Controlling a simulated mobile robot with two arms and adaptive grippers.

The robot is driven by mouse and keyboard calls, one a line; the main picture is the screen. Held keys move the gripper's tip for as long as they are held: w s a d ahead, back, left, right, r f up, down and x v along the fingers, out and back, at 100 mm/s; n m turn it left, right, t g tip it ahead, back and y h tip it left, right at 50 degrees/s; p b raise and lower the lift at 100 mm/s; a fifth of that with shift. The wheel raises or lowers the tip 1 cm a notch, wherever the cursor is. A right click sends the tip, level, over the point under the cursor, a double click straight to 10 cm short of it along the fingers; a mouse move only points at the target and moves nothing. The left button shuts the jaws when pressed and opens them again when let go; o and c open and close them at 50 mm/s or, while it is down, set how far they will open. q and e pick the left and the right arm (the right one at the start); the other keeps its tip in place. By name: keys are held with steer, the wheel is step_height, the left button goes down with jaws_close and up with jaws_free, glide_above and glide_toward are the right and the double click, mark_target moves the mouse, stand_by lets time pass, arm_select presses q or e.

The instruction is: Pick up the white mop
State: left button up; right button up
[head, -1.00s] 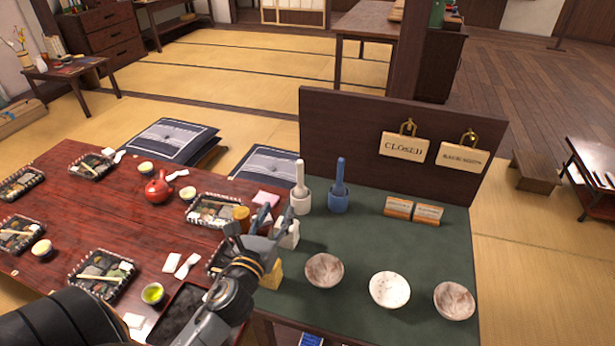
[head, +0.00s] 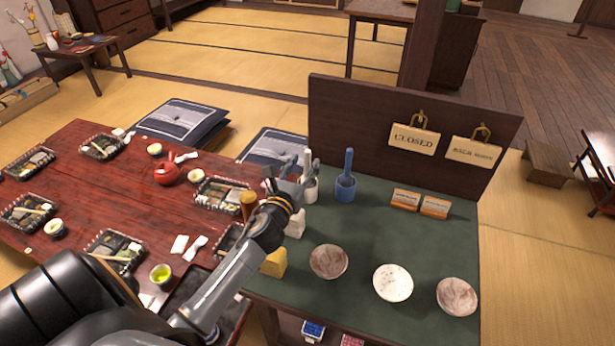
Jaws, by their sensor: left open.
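The white mop (head: 308,164) stands upright in a white holder (head: 311,190) at the left rear of the green counter. The gripper partly hides the mop and its holder. A similar blue mop (head: 347,166) stands in a blue holder (head: 346,188) just to the right. My left gripper (head: 285,168) is open, with its fingers pointing away from me beside the white mop's left side. I cannot tell whether a finger touches the mop. My right gripper is not in view.
A dark upright panel (head: 345,120) with hanging signs borders the counter's rear. Three bowls, including a white one (head: 393,284), stand at the front right. A yellow block (head: 273,263) and a white object (head: 296,223) are near my left wrist. The counter's middle is clear.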

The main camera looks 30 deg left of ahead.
mark_target(307, 158)
arm_select(q)
steer(key=x, duration=0.3)
steer(key=shift+r, duration=0.2)
steer(key=shift+w, duration=0.4)
steer(key=shift+s, duration=0.1)
jaws_close()
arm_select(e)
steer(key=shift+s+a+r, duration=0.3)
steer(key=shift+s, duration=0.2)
